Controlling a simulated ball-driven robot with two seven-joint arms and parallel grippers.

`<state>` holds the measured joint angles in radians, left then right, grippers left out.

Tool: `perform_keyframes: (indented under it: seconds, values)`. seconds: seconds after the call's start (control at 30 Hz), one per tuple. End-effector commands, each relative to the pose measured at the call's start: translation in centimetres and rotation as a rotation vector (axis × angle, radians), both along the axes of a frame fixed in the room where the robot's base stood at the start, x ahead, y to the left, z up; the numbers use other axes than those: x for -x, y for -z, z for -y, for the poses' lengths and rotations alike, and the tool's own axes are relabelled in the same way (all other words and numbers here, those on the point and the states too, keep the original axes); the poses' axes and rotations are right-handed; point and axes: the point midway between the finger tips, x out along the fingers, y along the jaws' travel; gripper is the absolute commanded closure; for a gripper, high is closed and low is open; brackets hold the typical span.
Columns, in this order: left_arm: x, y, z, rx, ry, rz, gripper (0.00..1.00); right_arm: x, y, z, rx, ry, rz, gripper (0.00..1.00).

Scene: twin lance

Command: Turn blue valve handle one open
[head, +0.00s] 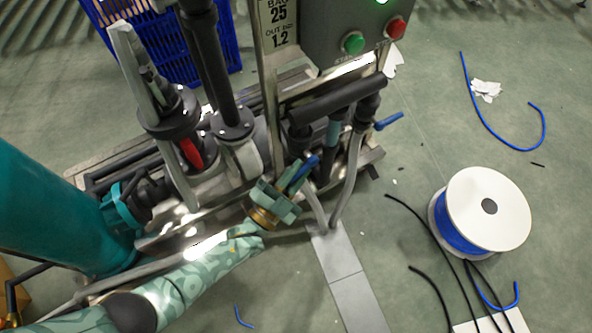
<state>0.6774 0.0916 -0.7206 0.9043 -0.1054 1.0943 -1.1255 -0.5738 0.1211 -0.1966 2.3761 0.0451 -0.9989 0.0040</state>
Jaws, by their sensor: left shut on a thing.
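A blue valve handle (305,170) stands out at the front of the pipe skid, below the black horizontal pipe. My left gripper (283,195) is shut on this handle, and its jaws hide the handle's lower part. The blue handle's upper end sticks out past the jaws, tilted up and to the right. A second blue handle (389,121) points right from the pipework at the skid's right side, apart from the gripper. I cannot tell from any label which handle is number one. My right gripper is not in view.
Black pipes (335,101) and a grey control box (345,30) with green and red buttons stand close behind the gripper. A white spool of blue hose (487,207) lies on the floor at right, with loose hoses nearby. A blue crate (165,45) stands behind.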

Motion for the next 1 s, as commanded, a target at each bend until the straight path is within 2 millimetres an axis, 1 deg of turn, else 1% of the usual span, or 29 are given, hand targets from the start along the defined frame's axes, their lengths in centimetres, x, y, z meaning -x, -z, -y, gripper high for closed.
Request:
perform_keyframes:
  seconds: [0.03,0.3,0.67,0.7,0.73,0.77,1.0]
  values:
    - [0.07,0.3,0.08,0.008,0.001,0.003,1.0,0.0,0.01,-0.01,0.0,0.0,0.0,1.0]
    - [0.07,0.45,0.15,0.042,0.0,0.029,1.0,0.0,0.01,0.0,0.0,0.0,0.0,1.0]
    - [0.09,0.51,0.13,0.043,0.001,0.029,1.0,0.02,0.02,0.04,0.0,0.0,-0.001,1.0]
    - [0.09,0.51,0.13,0.043,0.001,0.029,0.74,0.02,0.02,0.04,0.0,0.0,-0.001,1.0]
    - [0.08,0.5,0.13,0.043,0.001,0.029,0.66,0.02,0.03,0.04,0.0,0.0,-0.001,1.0]
    - [0.07,0.48,0.13,0.043,0.0,0.03,0.63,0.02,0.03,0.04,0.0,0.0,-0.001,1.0]
    - [-0.01,0.35,0.13,0.045,0.0,0.032,0.63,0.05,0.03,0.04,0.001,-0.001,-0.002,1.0]
